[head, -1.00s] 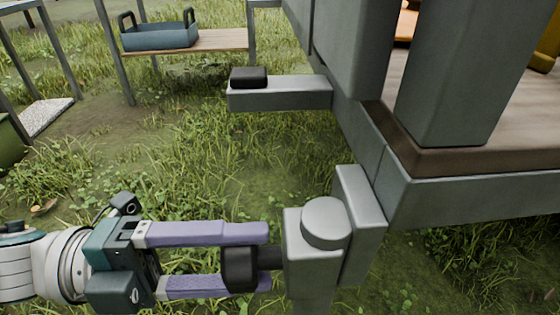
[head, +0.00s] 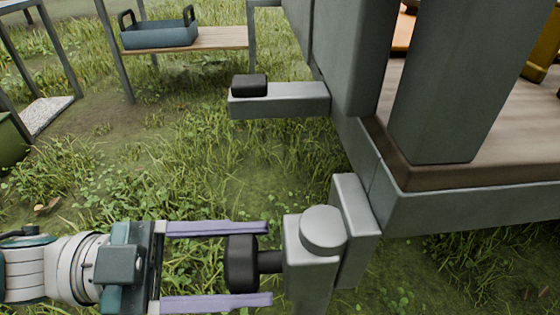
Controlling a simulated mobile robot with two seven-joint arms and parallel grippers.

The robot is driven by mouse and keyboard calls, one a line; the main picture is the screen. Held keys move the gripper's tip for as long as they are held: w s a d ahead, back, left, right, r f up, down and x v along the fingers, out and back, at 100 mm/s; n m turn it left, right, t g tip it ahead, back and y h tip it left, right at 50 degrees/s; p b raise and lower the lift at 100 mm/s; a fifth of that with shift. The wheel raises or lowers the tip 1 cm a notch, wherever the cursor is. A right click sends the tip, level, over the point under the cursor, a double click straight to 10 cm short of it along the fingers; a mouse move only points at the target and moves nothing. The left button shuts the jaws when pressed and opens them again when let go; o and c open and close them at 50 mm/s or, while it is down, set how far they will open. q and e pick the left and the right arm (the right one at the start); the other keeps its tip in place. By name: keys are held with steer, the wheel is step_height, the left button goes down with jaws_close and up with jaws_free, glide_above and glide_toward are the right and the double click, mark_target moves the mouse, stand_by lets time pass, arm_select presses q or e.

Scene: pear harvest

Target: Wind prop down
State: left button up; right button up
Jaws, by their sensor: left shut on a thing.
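The prop is a grey square post with a round cap (head: 323,228), fixed to the front corner of a grey trailer (head: 480,208). A black crank knob (head: 240,263) sticks out to the left of the prop on a short dark shaft. My left gripper (head: 268,264) reaches in from the left, with one purple finger above the knob and one below. It is shut on the knob. The prop's foot is out of frame below, so its contact with the ground is hidden. My right gripper is not in view.
A grey step bar (head: 290,102) with a black block (head: 249,85) juts left from the trailer above my gripper. A wooden bench (head: 222,39) bears a blue basket (head: 160,34) at the back left. Open grass lies between.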

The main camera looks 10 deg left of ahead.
arm_select(q)
steer(key=n, duration=0.6)
steer(key=shift+p, duration=0.3)
steer(key=n, duration=0.6)
steer(key=shift+n, duration=0.3)
steer(key=o, duration=1.4)
steer(key=shift+a, duration=0.1)
steer(key=v, duration=0.9)
steer(key=shift+s+a, duration=0.1)
steer(key=shift+a, duration=0.25)
